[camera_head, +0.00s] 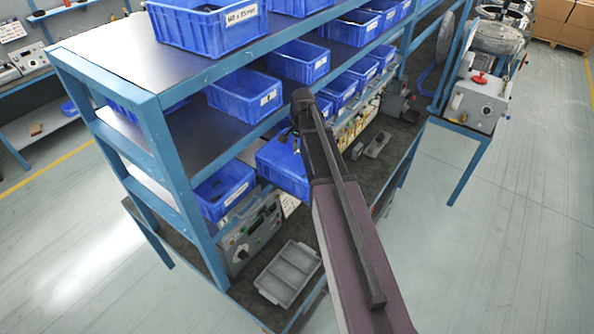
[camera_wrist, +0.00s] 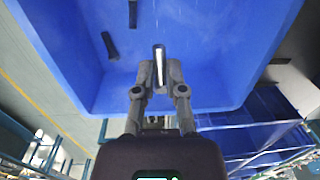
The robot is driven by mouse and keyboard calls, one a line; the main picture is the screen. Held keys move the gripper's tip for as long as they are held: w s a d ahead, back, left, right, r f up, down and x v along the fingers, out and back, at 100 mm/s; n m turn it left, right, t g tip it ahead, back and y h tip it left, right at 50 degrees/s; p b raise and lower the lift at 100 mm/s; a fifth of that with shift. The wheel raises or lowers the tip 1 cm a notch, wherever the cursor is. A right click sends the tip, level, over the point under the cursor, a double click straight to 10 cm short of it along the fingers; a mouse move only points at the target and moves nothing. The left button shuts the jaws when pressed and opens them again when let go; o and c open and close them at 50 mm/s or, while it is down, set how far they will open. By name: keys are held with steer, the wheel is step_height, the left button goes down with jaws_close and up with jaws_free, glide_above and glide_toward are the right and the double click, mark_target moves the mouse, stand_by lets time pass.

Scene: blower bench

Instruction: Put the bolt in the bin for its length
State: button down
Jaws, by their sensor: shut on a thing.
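My gripper (camera_wrist: 160,75) is shut on a bolt (camera_wrist: 158,55), a short, shiny metal rod standing out between the fingertips in the wrist view. Behind it, a blue bin (camera_wrist: 215,60) fills much of that view. Two dark bolts (camera_wrist: 110,45) lie in this bin, apart from the held one. In the head view, a blue bin (camera_head: 279,172) stands on the rack beside the end of my arm, partly hidden by it. My fingers and the held bolt are mostly hidden there.
A blue rack (camera_head: 150,95) carries several labelled blue bins, including a large top one (camera_head: 200,30) and a lower one (camera_head: 222,192). A grey tray (camera_head: 288,272) and a grey instrument box (camera_head: 250,235) sit on the bottom shelf. The floor (camera_head: 500,240) at right is clear.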

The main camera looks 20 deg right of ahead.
steer(key=shift+w, duration=0.25)
steer(key=shift+a+r, duration=0.1)
steer(key=shift+a, duration=0.05)
steer(key=b, duration=0.6)
glide_above(297, 172)
step_height(297, 172, down, 6)
steer(key=shift+w+f, duration=0.1)
steer(key=shift+f, duration=0.1)
steer(key=shift+f+b, duration=1.85)
steer(key=shift+b, duration=0.2)
steer(key=shift+f, duration=0.2)
